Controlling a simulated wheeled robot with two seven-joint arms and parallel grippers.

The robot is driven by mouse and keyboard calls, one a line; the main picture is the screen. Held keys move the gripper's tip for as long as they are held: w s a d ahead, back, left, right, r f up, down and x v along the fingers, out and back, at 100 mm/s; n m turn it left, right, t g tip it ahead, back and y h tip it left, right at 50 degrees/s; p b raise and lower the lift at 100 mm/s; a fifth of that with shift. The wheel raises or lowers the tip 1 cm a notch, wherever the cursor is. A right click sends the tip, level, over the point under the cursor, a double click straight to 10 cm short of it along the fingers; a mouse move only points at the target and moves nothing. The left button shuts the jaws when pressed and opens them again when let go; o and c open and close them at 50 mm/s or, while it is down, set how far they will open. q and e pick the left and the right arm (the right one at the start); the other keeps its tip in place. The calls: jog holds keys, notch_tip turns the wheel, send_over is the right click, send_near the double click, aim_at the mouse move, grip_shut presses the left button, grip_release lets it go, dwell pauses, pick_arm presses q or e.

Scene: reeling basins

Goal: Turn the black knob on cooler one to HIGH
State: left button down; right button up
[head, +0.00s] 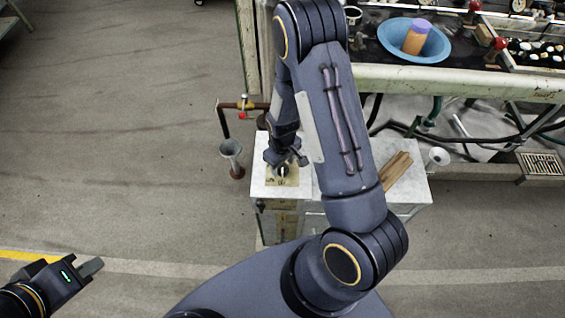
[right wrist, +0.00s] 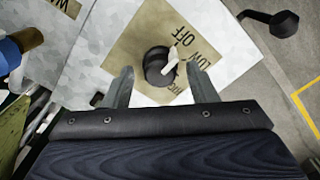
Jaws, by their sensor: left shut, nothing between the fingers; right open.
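The black knob (right wrist: 157,66) with a pale pointer sits on a tan label plate (right wrist: 125,45) on the cooler's grey-white top (right wrist: 92,85). The plate reads OFF and LOW, with another word partly hidden. The pointer aims to the upper right, on the OFF and LOW side; which one exactly is unclear. My right gripper (right wrist: 164,88) is open, its fingers apart on either side of the knob's near side, not closed on it. In the head view my right gripper (head: 284,166) is over the cooler top (head: 262,186). My left gripper (head: 88,268) is shut and empty, far left above the floor.
A second label plate shows partly at the top of the right wrist view (right wrist: 68,6). A funnel-like cup (head: 231,150) and pipe stand left of the cooler. Wooden slats (head: 397,168) lie on the right. A blue basin (head: 413,40) is on the bench behind.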

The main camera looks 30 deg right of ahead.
jog(key=shift+c, duration=0.2)
jog(key=c, duration=0.9)
jog(key=shift+m, duration=0.3)
jog(key=m+b, duration=0.1)
jog(key=m, duration=0.1)
jog(key=shift+m, duration=0.3)
jog(key=m, duration=0.3)
jog(key=shift+m+b, duration=0.4)
jog(key=m, duration=0.5)
jog(key=shift+r, duration=0.1)
jog(key=m+p, duration=0.1)
jog(key=m, duration=0.4)
jog(key=shift+m, duration=0.4)
